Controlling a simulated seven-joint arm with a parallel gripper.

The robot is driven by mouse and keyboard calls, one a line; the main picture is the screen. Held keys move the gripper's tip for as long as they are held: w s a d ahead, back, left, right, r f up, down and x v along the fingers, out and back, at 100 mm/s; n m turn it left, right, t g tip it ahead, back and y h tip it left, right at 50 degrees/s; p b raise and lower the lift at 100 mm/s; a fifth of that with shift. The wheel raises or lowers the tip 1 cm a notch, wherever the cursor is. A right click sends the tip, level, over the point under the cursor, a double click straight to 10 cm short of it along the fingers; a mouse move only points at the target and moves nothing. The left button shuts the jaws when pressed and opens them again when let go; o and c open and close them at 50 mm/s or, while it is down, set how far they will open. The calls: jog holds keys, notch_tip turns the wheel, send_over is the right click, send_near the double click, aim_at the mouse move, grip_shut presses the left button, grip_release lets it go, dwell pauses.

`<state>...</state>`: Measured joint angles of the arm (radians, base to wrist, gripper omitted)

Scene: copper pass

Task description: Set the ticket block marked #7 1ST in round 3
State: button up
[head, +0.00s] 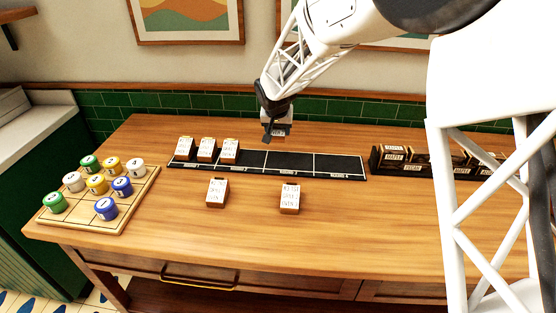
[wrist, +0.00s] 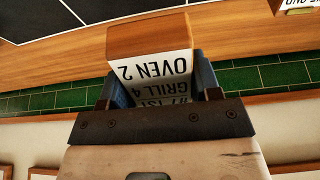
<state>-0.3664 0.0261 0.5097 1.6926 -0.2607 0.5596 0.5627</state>
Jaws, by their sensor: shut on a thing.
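My gripper (head: 276,136) is shut on a ticket block (wrist: 150,38) with a wooden end and a white face. Its face reads "1ST", "GRILL 4", "OVEN 2"; the number before "1ST" is partly hidden by the jaws. In the head view the held block (head: 281,128) is small and dark, raised near the back edge of the black board (head: 290,161). The board is divided by white lines into labelled rounds. The round 3 section, right of the middle, is bare, as is round 4. Three ticket blocks (head: 207,149) stand on the board's left part.
Two more ticket blocks, one at left (head: 217,193) and one at right (head: 290,198), stand on the table in front of the board. A wooden tray (head: 130,208) of coloured round pieces is at left. A dark rack (head: 410,165) with blocks is at right.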

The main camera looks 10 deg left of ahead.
jog(key=shift+w, duration=0.1)
dwell(0.3)
send_over(278, 157)
jog(key=s, duration=0.1)
jog(key=shift+f, duration=2.5)
jog(key=shift+f, duration=0.1)
jog(key=shift+f, duration=2.45)
jog(key=shift+f, duration=0.35)
